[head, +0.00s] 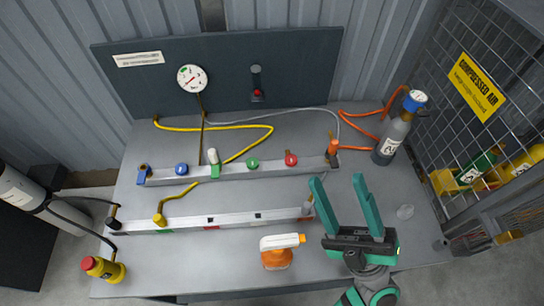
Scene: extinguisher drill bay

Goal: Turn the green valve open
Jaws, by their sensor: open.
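A green round valve knob (252,163) sits on the back grey manifold rail (235,172), between a white-topped fitting with a green base (213,160) and a red knob (291,158). Whether the green knob is open or closed cannot be told from its look. My gripper (337,180) is over the right part of the bench, its two teal fingers spread apart and empty. Its fingertips are right of the green knob and apart from it in the picture.
A blue knob (181,168) is on the same rail. A grey cylinder (392,138) with orange hose stands at right. A yellow hose (240,127) crosses behind the rail.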

